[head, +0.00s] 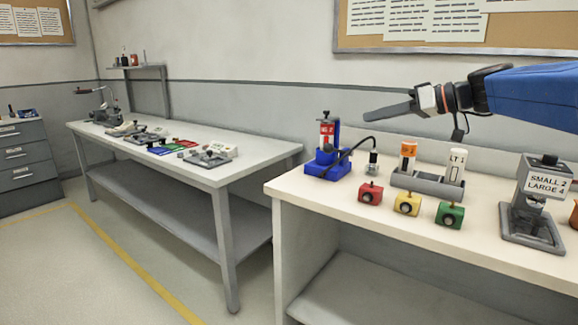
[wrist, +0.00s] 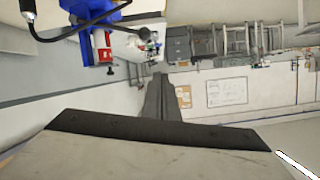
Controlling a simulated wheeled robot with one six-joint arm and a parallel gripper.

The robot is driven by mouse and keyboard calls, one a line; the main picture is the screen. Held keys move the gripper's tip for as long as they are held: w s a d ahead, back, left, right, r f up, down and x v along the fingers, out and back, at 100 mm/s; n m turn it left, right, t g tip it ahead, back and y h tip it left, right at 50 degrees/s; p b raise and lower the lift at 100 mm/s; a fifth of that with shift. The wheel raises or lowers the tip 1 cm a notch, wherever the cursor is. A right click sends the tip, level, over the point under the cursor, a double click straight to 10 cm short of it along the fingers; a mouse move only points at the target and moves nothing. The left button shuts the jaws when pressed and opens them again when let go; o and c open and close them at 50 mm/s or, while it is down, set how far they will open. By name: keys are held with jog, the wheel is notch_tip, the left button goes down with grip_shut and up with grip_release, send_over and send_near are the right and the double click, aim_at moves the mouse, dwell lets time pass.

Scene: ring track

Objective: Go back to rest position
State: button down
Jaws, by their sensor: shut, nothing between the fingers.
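My gripper (head: 391,110) is at the end of my blue arm, which reaches in from the right in the head view. Its fingers are shut with nothing between them, and it points left. It hangs in the air above the right-hand workbench (head: 480,243), higher than the bottles and apart from everything there. In the wrist view the dark shut fingers (wrist: 160,100) show in the middle, and the room appears turned.
The workbench holds a blue stand (head: 325,165) with a red bottle, a grey rack (head: 428,185) with two bottles, red, yellow and green button boxes (head: 407,203), and a labelled device (head: 538,195). A second table (head: 235,172) stands left. Open floor lies in front.

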jog(key=s+a+f+m+g+h, duration=0.2)
jog(key=s+f+m+g+h, duration=0.3)
jog(key=s+f, duration=1.2)
jog(key=s+d+f+m+t+h, duration=0.1)
jog(key=s+d+f+h, duration=0.2)
jog(key=s+f, duration=0.5)
jog(key=s+d+f+m+h, duration=0.2)
jog(key=s+d+f, duration=0.3)
jog(key=s+f, duration=0.4)
jog(key=shift+d+f+t+h, duration=0.35)
jog(key=shift+d+t+h, duration=0.05)
jog(key=shift+h, duration=0.5)
jog(key=shift+s, duration=0.1)
